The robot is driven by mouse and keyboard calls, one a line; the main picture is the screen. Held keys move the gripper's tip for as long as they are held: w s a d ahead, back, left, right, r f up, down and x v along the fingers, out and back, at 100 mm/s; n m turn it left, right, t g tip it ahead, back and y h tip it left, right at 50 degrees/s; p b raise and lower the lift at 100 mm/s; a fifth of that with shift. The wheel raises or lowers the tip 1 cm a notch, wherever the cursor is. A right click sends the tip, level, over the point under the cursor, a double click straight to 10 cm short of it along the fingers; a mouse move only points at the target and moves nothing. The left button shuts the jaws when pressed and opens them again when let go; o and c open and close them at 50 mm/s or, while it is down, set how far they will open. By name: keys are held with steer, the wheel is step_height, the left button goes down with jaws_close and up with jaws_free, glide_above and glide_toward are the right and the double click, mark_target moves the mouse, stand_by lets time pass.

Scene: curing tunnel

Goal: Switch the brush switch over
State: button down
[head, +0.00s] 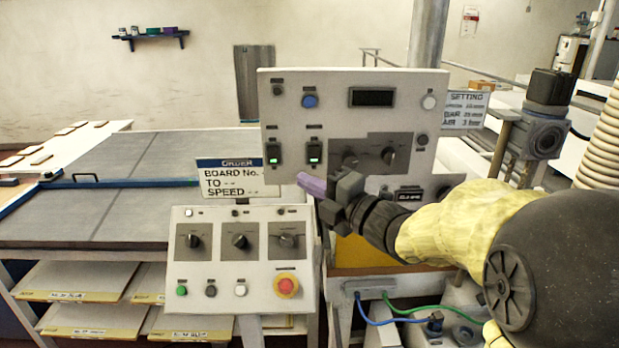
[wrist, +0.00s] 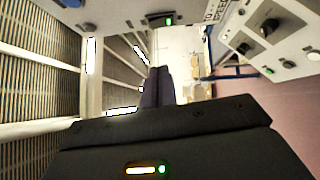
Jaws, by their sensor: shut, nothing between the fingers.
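Rotary knobs sit on both this panel and the lower one. The small labels are unreadable, so I cannot tell which control is the brush switch. My gripper (head: 308,182) is shut and empty, its purple fingers just below the right rocker, apart from it as far as I can see. In the wrist view the shut fingers (wrist: 158,72) point towards a green-lit switch (wrist: 168,21).
The lower panel (head: 210,270) has three knobs, small buttons and a red emergency stop (head: 286,285). An order sign (head: 232,177) stands between the panels, left of my gripper. A conveyor table (head: 110,215) lies to the left. Blue and green hoses (head: 400,312) run below my arm.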

mark_target(268, 151)
steer(key=p+x, duration=0.1)
steer(key=x, duration=0.2)
steer(key=w+d+p+x, duration=0.1)
steer(key=p+x, duration=0.1)
steer(key=x, duration=0.1)
steer(key=p+x, duration=0.1)
steer(key=x, duration=0.3)
steer(key=shift+w+d+r+p, duration=0.2)
steer(key=shift+d+r+p, duration=0.05)
steer(key=shift+d+p, duration=0.15)
steer(key=shift+w+f, duration=0.1)
steer(key=shift+w, duration=0.35)
steer(key=shift+a+p, duration=0.15)
steer(key=shift+p, duration=0.2)
